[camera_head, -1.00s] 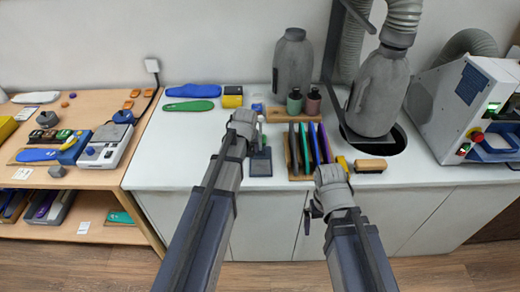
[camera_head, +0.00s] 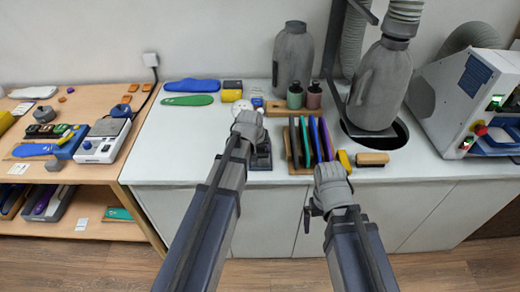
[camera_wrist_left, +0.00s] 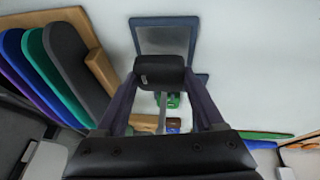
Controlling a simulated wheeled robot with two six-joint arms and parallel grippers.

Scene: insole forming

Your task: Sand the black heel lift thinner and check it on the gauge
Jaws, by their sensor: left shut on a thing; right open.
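In the left wrist view, the black heel lift (camera_wrist_left: 158,74) is a small dark block held between the two fingers of my left gripper (camera_wrist_left: 162,92). A blue-framed grey plate (camera_wrist_left: 165,40) lies flat on the bench just beyond the lift; I cannot tell if they touch. In the head view my left gripper (camera_head: 248,128) is over the far part of this dark plate (camera_head: 261,162), and its hand hides most of the lift. My right gripper (camera_head: 332,178) is empty at the bench's front edge; its fingertips are hard to see. I cannot clearly identify the gauge.
A wooden rack (camera_head: 302,170) of upright coloured sheets stands between my grippers. A brush (camera_head: 372,158), two small bottles (camera_head: 295,97) and a grey machine (camera_head: 470,100) are to the right. Blue and green insoles (camera_head: 188,100) lie back left. The bench's front left is clear.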

